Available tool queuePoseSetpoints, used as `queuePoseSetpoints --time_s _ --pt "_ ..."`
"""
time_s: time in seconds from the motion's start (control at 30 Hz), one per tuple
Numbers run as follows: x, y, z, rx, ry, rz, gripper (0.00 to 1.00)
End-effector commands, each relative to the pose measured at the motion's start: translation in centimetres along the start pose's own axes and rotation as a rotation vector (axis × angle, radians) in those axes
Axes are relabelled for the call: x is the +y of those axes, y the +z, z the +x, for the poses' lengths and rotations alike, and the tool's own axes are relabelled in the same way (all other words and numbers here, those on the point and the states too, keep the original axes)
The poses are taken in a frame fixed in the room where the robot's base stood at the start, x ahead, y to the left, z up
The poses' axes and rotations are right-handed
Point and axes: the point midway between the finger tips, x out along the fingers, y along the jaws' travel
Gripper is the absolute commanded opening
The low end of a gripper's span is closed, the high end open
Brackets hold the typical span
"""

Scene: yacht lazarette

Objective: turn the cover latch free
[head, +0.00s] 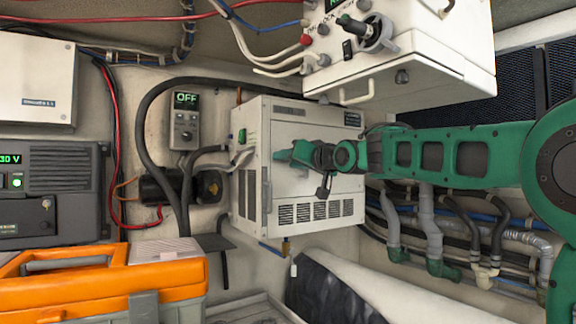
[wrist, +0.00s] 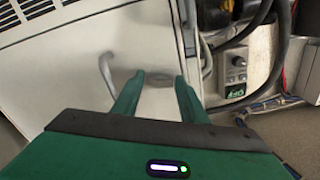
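The cover is the pale front panel of the white vented cabinet (head: 340,190) in the middle of the head view. My gripper (head: 283,155) reaches across its upper part from the right and hides some of it. In the wrist view my gripper (wrist: 160,76) has its two green fingers spread apart, pointing at the panel. A small grey rounded fitting (wrist: 160,82), likely the cover latch, shows between the fingertips. No contact with it can be made out. A grey bar handle (wrist: 105,70) stands on the panel left of the fingers.
A white box (head: 430,75) with a handle and knobs overhangs at the upper right. An OFF-reading controller (head: 185,120), dark hoses and cables lie left of the cabinet. An orange toolbox (head: 70,275) stands at the lower left. Pipes (head: 430,225) run at the right.

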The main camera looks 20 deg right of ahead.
Motion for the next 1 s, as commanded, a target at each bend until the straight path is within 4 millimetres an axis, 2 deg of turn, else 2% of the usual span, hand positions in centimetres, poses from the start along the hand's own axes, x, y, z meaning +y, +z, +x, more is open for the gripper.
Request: queuePoseSetpoints --time_s 0.03,0.1,0.13,0.37,0.73,1.0 --pt "0.01 0.0 -0.01 0.0 0.0 0.0 0.26" --pt "0.02 -0.01 -0.02 0.0 0.0 0.0 0.09" --pt "0.03 -0.01 -0.02 0.0 0.0 0.0 0.09" --pt "0.1 -0.01 -0.03 0.0 0.002 -0.049 0.09" --pt "0.17 -0.01 -0.04 0.0 0.003 -0.35 0.09" --pt "0.2 -0.02 -0.04 -0.001 0.003 -0.393 0.09"
